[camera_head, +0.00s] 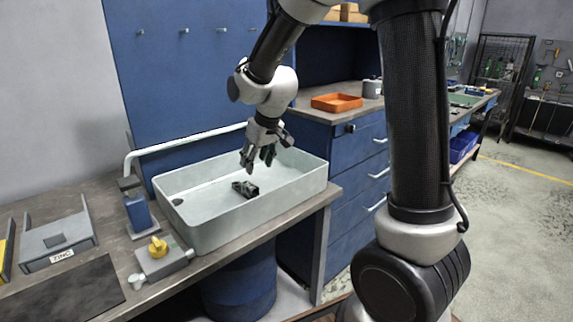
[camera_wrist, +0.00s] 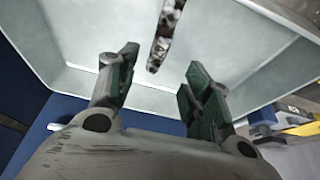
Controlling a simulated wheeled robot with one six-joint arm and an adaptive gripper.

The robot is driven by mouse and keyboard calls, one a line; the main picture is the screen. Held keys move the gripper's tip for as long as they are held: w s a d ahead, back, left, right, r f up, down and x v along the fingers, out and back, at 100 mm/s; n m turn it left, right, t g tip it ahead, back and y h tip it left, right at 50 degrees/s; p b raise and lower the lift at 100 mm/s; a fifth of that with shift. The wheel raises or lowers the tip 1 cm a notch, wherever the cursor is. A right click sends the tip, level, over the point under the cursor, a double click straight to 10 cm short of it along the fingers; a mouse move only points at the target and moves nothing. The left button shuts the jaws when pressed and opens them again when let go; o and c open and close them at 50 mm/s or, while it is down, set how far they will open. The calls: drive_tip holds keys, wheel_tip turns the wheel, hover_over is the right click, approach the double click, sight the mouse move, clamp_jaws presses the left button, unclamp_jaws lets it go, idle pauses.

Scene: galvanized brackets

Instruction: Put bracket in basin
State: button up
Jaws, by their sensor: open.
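The bracket (camera_head: 245,189) lies on the floor of the basin, looking dark and mottled in the head view. In the wrist view the bracket (camera_wrist: 166,32) is a narrow mottled metal strip, cut off by the top edge. The pale grey rectangular basin (camera_head: 262,216) is set at the bench's right end; its inside also fills much of the wrist view (camera_wrist: 225,45). My gripper (camera_head: 258,165) points down over the basin, above the bracket and apart from it. In the wrist view my gripper (camera_wrist: 157,80) is open, with nothing between its green-padded fingers.
A white pipe (camera_head: 185,140) runs along the basin's back. A blue bottle (camera_head: 138,213) and a grey block with a yellow knob (camera_head: 158,247) stand left of the basin. A labelled grey tray (camera_head: 57,240) sits farther left. An orange tray (camera_head: 336,102) is on the cabinet behind.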

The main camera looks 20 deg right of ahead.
drive_tip(key=s+d+r+m, duration=0.1)
drive_tip(key=s+d+r, duration=0.3)
drive_tip(key=s, duration=0.2)
drive_tip(key=s+d+r+m, duration=0.1)
drive_tip(key=s+d+r, duration=0.35)
drive_tip(key=s, duration=0.25)
drive_tip(key=s+d+r, duration=0.1)
drive_tip(key=s+d, duration=0.1)
drive_tip(key=s, duration=0.6)
drive_tip(key=s+d+r+m+h, duration=0.1)
drive_tip(key=s+d, duration=0.1)
drive_tip(key=s, duration=0.6)
drive_tip(key=shift+d+m, duration=0.3)
